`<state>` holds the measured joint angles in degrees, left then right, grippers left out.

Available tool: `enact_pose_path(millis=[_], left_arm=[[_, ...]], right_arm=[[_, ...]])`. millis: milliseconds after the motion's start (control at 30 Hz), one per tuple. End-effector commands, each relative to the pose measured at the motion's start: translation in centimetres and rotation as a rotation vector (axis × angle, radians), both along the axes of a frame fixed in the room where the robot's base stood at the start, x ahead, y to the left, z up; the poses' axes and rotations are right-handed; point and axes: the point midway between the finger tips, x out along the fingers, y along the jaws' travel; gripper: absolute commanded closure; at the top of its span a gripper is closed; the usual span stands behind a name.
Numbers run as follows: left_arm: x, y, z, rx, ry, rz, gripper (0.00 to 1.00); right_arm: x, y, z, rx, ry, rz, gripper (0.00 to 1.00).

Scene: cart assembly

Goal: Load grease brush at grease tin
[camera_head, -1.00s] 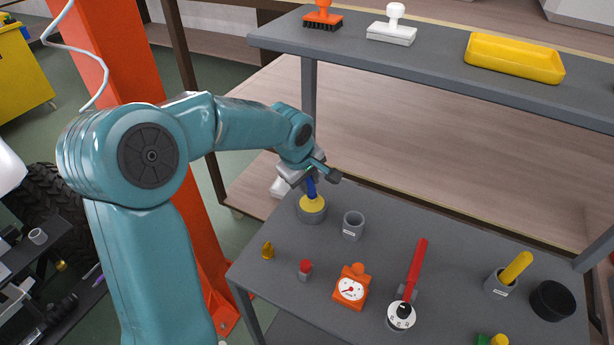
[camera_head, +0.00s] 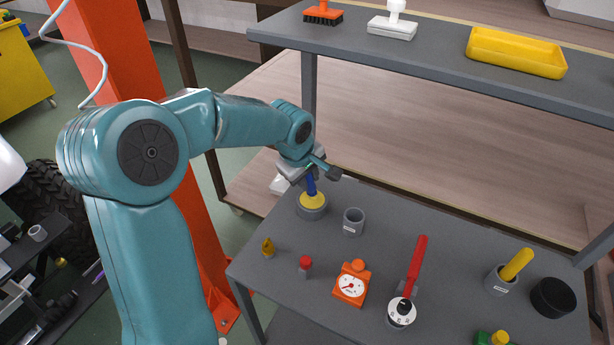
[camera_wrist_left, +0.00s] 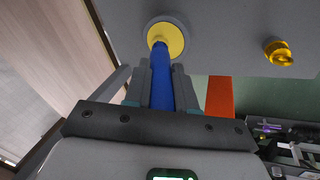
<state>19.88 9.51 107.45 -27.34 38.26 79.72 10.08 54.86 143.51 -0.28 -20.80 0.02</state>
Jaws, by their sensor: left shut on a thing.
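The grease tin (camera_head: 312,211) is a round grey tin with yellow grease on top, near the back left corner of the grey table. It also shows in the left wrist view (camera_wrist_left: 182,28). My left gripper (camera_head: 306,176) is above the tin, shut on the blue handle of the grease brush (camera_head: 311,187). In the left wrist view the brush (camera_wrist_left: 161,80) runs between the fingers (camera_wrist_left: 161,85), and its lower end meets the yellow grease. The bristles are hidden. My right gripper is not in view.
A grey cup (camera_head: 353,222) stands right of the tin. A yellow-brown fitting (camera_head: 267,247), a red-capped item (camera_head: 305,266), an orange gauge (camera_head: 352,284) and a red-handled tool (camera_head: 416,265) are nearer the front. A shelf (camera_head: 430,62) overhangs behind.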

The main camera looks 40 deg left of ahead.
Motion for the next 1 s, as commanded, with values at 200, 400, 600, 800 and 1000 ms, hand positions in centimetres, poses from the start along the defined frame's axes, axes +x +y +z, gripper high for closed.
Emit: enact_pose_path(millis=[200, 400, 600, 800, 1000], left_arm=[[0.01, 0.0, -0.31, 0.0, 0.0, 0.0, 1.0], [0.0, 0.0, -0.54, 0.0, 0.0, 0.0, 1.0], [0.01, 0.0, -0.72, 0.0, 0.0, 0.0, 1.0], [0.01, 0.0, -0.68, 0.0, 0.0, 0.0, 1.0], [0.0, 0.0, -0.72, 0.0, 0.0, 0.0, 1.0]], right_arm=[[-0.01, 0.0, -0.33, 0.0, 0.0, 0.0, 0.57], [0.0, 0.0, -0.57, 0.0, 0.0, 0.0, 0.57], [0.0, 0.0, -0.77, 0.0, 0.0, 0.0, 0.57], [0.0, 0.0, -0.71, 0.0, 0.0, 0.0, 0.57], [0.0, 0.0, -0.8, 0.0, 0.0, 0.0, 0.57]])
